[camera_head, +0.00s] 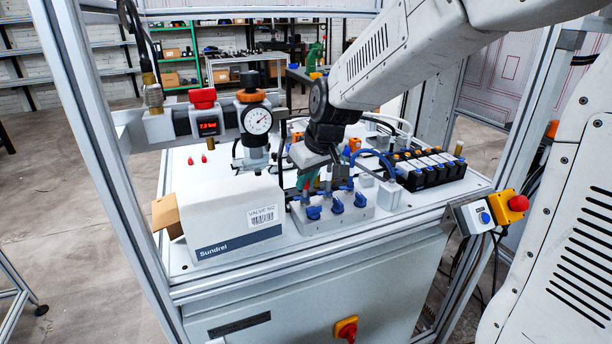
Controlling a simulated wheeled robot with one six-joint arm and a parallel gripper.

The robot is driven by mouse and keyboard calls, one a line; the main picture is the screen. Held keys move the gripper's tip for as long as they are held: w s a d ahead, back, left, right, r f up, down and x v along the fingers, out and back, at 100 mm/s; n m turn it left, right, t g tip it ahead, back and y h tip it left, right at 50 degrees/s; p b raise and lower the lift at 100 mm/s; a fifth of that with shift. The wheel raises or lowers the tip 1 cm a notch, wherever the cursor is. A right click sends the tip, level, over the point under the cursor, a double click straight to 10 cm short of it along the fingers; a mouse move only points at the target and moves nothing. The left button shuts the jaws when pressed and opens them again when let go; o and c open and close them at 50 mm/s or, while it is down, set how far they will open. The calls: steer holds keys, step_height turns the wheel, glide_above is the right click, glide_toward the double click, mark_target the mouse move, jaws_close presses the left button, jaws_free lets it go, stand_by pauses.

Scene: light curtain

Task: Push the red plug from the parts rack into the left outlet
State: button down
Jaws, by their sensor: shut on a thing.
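Other small red plugs (204,159) stand at the left behind the white carton; the parts rack itself is not clear there.
The white carton (225,225) stands close left of the block. A pressure gauge (258,121) and a red-topped regulator (204,98) rise behind it. Black valves (425,167) and blue tubing are at the right. Frame posts border the bench.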

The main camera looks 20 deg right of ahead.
steer(key=shift+f, duration=0.55)
steer(key=shift+f, duration=0.25)
steer(key=c, duration=1.3)
jaws_free()
steer(key=shift+c, duration=0.2)
steer(key=a+v, duration=0.1)
steer(key=v, duration=0.7)
steer(key=s+d+m+g, duration=0.1)
steer(key=s, duration=1.2)
steer(key=s+d+f+m+g+h, duration=0.1)
steer(key=s+m+g, duration=0.1)
steer(key=s, duration=1.1)
steer(key=shift+s+d+f+m, duration=0.25)
steer(key=shift+s+d+m, duration=0.05)
steer(key=shift+d, duration=0.1)
